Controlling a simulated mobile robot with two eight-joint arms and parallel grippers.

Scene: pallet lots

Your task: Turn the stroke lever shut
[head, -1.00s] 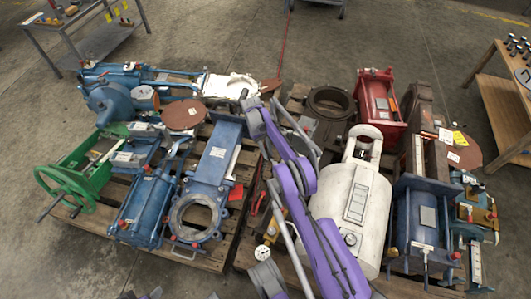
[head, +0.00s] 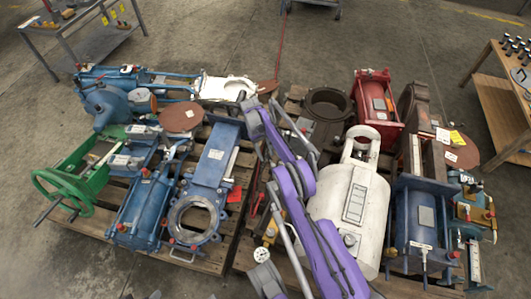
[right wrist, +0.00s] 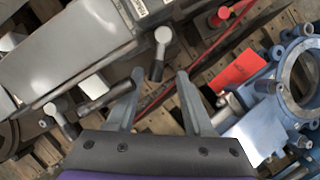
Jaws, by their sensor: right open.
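In the right wrist view, a lever with a pale round hub (right wrist: 163,36) and a short dark grip stands out from a grey machine body (right wrist: 65,50). I take it for the stroke lever, but I cannot read its marking. My right gripper (right wrist: 160,76) is open, its two fingers pointing toward this lever. The dark grip appears between the fingertips; I cannot tell whether they touch it. A second pale-hubbed lever (right wrist: 52,109) with a dark grip is to the left. In the head view my purple right arm hides much of this area. My left gripper is not in view.
A blue valve with a round opening (head: 196,216) and a red tag (head: 234,193) lie beside the work area. A white tank (head: 348,212) stands right of my arm. A green handwheel (head: 62,195) is at left. Slatted pallets carry closely packed equipment; bare floor lies beyond.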

